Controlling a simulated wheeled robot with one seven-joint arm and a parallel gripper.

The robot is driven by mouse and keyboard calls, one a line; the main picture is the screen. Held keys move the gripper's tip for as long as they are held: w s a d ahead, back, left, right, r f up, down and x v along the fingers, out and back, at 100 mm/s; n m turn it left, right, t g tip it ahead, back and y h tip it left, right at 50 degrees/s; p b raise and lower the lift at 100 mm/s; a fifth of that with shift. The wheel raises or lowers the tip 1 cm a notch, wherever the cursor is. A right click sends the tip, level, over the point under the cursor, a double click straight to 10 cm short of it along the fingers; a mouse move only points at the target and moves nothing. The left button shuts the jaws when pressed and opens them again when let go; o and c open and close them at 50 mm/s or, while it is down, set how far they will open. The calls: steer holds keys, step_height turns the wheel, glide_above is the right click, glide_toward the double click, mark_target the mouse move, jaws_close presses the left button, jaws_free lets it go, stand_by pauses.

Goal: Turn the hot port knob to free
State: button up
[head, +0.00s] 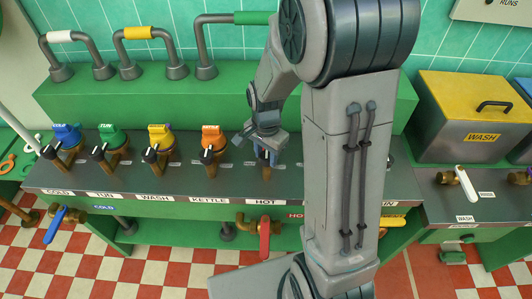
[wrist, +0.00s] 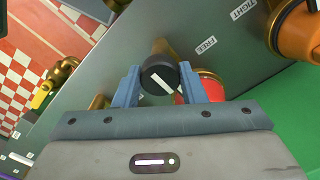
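The hot port knob (wrist: 157,76) is a round black knob with a white line across its face. In the wrist view the line slants from upper left to lower right, not towards the FREE label (wrist: 206,46) or the TIGHT label (wrist: 243,9). My gripper (wrist: 159,84) has one blue finger on each side of the knob, close against its edges, and looks shut on it. A red part (wrist: 205,88) of the hot port shows behind the right finger. In the head view my gripper (head: 267,150) is above the HOT label (head: 265,202) and hides the knob.
The orange kettle port (head: 212,140) stands just left of my gripper, with the wash, tun and cold ports farther left. A red lever (head: 264,238) hangs below the HOT label. A green ledge (head: 150,100) runs behind the ports. A yellow-lidded wash box (head: 470,100) stands right.

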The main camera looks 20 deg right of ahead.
mark_target(266, 156)
steer(key=shift+n, duration=0.3)
steer(key=n+b, duration=0.1)
steer(key=n, duration=0.3)
steer(key=shift+b, duration=0.3)
steer(key=n, duration=0.5)
steer(key=shift+r+b, duration=0.1)
steer(key=shift+b, duration=0.25)
steer(key=shift+n, duration=0.3)
steer(key=o, duration=1)
step_height(266, 156, up, 14)
